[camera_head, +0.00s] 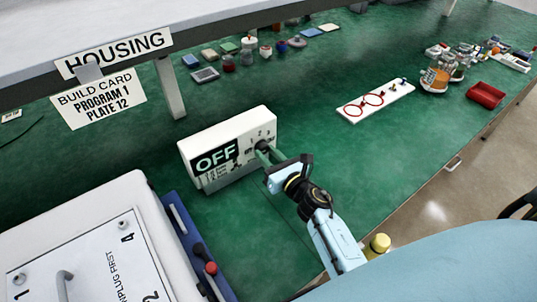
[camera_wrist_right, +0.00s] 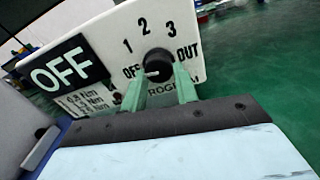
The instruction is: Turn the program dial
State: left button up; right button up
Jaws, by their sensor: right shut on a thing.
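A white controller box (camera_head: 255,120) stands on the green bench, with a black display reading OFF (camera_head: 217,160). The black program dial (camera_wrist_right: 158,66) is on its front face, with marks OFF, 1, 2, 3 and OUT around it. The pale pointer line on the dial points to the left, toward the OFF mark. My right gripper (camera_wrist_right: 160,84) has its green fingers on either side of the dial and is shut on it. In the head view the right gripper (camera_head: 262,152) reaches the box from the lower right and hides part of the dial. My left gripper is not in view.
A build card (camera_head: 98,100) reading PROGRAM 1, PLATE 12 hangs from the shelf at upper left. A white housing (camera_head: 90,240) and a blue tray (camera_head: 185,235) stand at lower left. A white board with red rings (camera_head: 376,100) lies to the right. Bench between is clear.

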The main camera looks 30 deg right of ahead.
jog(key=m, duration=0.4)
jog(key=shift+a, duration=0.1)
jog(key=shift+r+m, duration=0.1)
jog(key=shift+m, duration=1.5)
jog(key=o, duration=1)
jog(key=shift+c, duration=0.2)
jog(key=s+d, duration=0.1)
jog(key=s, duration=1.2)
jog(key=shift+s+d, duration=0.2)
jog(key=shift+d, duration=0.2)
